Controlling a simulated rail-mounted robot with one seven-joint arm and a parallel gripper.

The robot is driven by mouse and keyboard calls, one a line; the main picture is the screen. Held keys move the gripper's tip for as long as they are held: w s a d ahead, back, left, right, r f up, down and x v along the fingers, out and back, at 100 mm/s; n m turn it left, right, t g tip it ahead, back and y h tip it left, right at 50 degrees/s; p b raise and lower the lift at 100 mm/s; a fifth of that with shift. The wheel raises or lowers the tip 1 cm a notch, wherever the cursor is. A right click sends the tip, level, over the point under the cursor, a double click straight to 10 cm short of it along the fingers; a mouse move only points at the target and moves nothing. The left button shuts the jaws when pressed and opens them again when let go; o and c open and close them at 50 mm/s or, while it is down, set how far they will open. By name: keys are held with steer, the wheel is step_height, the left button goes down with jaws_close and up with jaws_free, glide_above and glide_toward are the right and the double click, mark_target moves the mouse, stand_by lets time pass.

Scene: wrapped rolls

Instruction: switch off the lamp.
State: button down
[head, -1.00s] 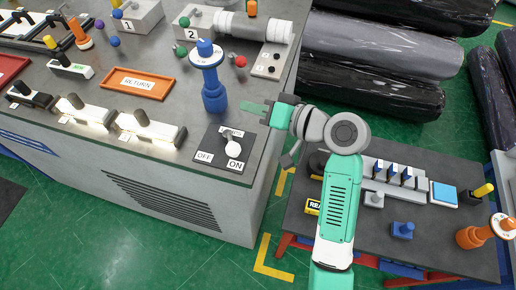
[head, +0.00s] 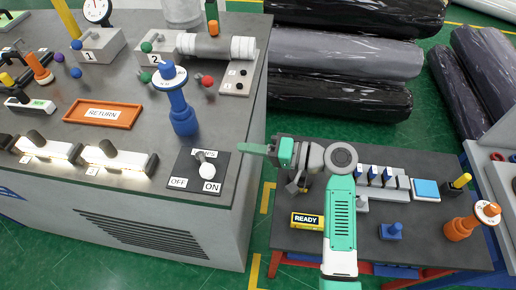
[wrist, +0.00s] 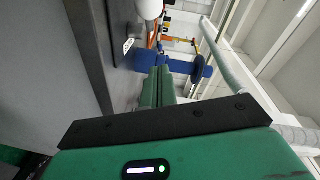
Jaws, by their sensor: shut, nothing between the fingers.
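The lamp switch is a dark plate (head: 188,184) at the front right corner of the grey bench, with OFF and ON labels. Its white-knobbed lever (head: 207,171) leans to the ON side. The lamps (head: 120,160) along the bench front glow. My gripper (head: 243,149) is shut and empty, with its green fingers pointing left, just right of the plate and apart from the lever. In the wrist view, the shut fingers (wrist: 158,86) point up the picture, with the white knob (wrist: 150,9) at the top edge and the ON label (wrist: 128,46) left of them.
A blue post (head: 181,110) stands just behind the switch plate. An orange RETURN tray (head: 104,114) lies further left. A dark side table (head: 408,250) with a READY sign (head: 306,220) is at right. Dark wrapped rolls (head: 345,55) lie behind, on the green floor.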

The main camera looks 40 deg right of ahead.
mark_target(205, 165)
steer(key=x, duration=0.4)
steer(key=shift+r, duration=0.1)
steer(key=a+p, duration=0.1)
steer(key=s+a+f, duration=0.1)
steer(key=a, duration=0.1)
steer(key=shift+f+p, duration=0.15)
steer(key=shift+p, duration=0.25)
steer(key=shift+s+a+f, duration=0.1)
steer(key=shift+a+f, duration=0.1)
steer(key=shift+a, duration=0.2)
steer(key=shift+d, duration=0.1)
